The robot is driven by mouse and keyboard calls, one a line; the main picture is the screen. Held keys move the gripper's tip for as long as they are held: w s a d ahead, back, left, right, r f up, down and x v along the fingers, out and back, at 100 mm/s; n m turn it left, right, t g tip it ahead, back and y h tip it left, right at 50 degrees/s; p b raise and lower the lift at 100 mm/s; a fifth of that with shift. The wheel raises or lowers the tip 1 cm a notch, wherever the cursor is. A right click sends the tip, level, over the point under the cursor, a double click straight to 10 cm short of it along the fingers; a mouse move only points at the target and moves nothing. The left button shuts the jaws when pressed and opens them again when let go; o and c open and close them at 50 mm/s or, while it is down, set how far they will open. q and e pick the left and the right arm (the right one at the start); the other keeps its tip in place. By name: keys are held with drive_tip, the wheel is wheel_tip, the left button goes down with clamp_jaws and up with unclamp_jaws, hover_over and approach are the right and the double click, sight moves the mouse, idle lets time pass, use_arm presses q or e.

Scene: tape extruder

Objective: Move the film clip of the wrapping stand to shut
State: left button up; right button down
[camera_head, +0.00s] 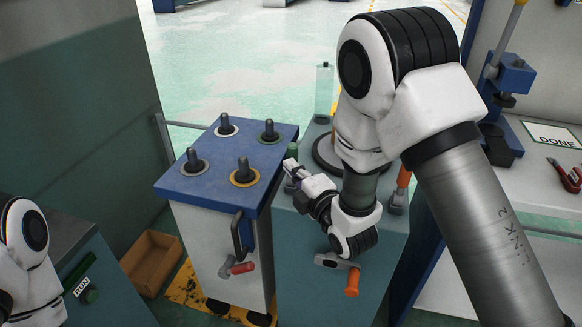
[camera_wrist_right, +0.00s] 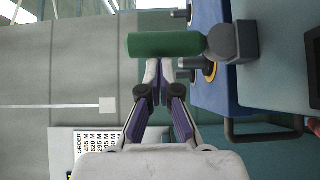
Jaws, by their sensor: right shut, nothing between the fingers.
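The wrapping stand is a teal box (camera_head: 300,262) with a round turntable (camera_head: 322,150) on top. A green-handled part (camera_head: 292,150) stands at its left edge; which part is the film clip is not marked. In the right wrist view the green handle (camera_wrist_right: 165,44) lies across, joined to a grey bracket (camera_wrist_right: 238,42). My right gripper (camera_head: 289,168) is shut and empty, its fingertips (camera_wrist_right: 160,66) right at the handle's edge. I cannot tell whether they touch. My arm hides much of the stand top. My left gripper is out of view.
A blue-topped cabinet (camera_head: 190,184) with several black knobs stands close on the left. An orange-handled lever (camera_head: 352,280) sticks out of the stand's front. An orange handle (camera_head: 403,177) stands on its right. A cardboard box (camera_head: 150,262) lies on the floor.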

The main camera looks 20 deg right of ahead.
sight(298, 152)
drive_tip(key=shift+d, duration=0.1)
drive_tip(key=shift+w+d+r+m+g+p, duration=0.15)
drive_tip(key=shift+w+r+m+g+p, duration=0.2)
drive_tip(key=shift+p, duration=0.9)
drive_tip(key=w+d+m+g+p, duration=0.1)
drive_tip(key=p, duration=0.2)
drive_tip(key=w+r+m+g+p, duration=0.1)
drive_tip(key=g+p, duration=0.1)
drive_tip(key=p, duration=0.2)
drive_tip(key=shift+w+d+r+m, duration=0.1)
drive_tip(key=shift+w+d+m, duration=0.05)
drive_tip(key=shift+d+m, duration=0.2)
drive_tip(key=shift+w+d+g+p, duration=0.15)
drive_tip(key=shift+w+g+p, duration=0.05)
drive_tip(key=shift+g+p, duration=0.2)
drive_tip(key=shift+w+d+f+m+g+y+p, duration=0.3)
drive_tip(key=shift+w+d+f+m+g+p, duration=0.2)
drive_tip(key=shift+w, duration=0.2)
drive_tip(key=shift+a, duration=0.1)
